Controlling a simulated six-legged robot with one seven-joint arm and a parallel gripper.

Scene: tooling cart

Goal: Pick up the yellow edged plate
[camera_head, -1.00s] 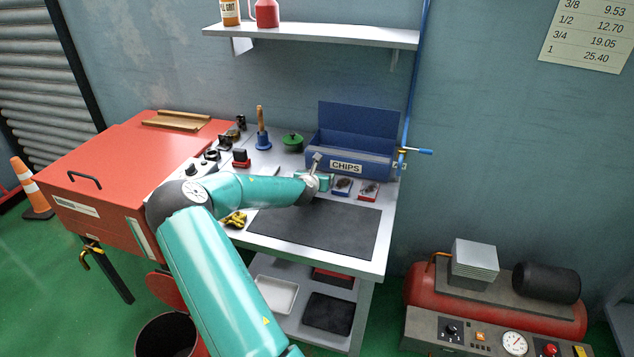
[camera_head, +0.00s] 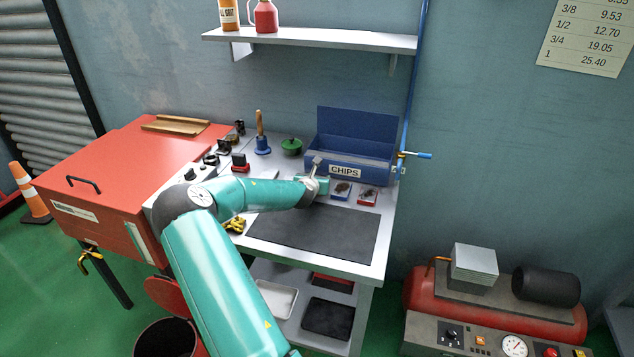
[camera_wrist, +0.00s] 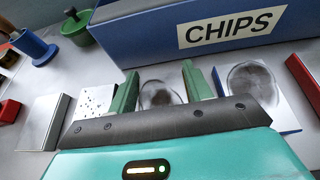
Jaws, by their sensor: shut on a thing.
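My gripper (camera_wrist: 158,92) is low over the bench in front of the blue chips bin. Its two green fingers stand on either side of a pale plate (camera_wrist: 160,95) with a dark round patch, and it is shut on this plate. The black bar of the gripper hides the plate's near side, so I cannot see its edge colour or whether it touches the bench. In the head view my gripper (camera_head: 318,186) covers this spot. A blue-edged plate (camera_head: 341,190) and a red-edged plate (camera_head: 367,196) lie to its right. A spotted plate (camera_wrist: 92,103) lies to its left.
The blue bin (camera_head: 345,150) marked CHIPS stands close behind my gripper. A green lidded pot (camera_head: 291,146) and a blue-based tool (camera_head: 262,145) stand left of it. A bare dark mat (camera_head: 315,232) lies in front. A shelf (camera_head: 310,40) hangs above.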

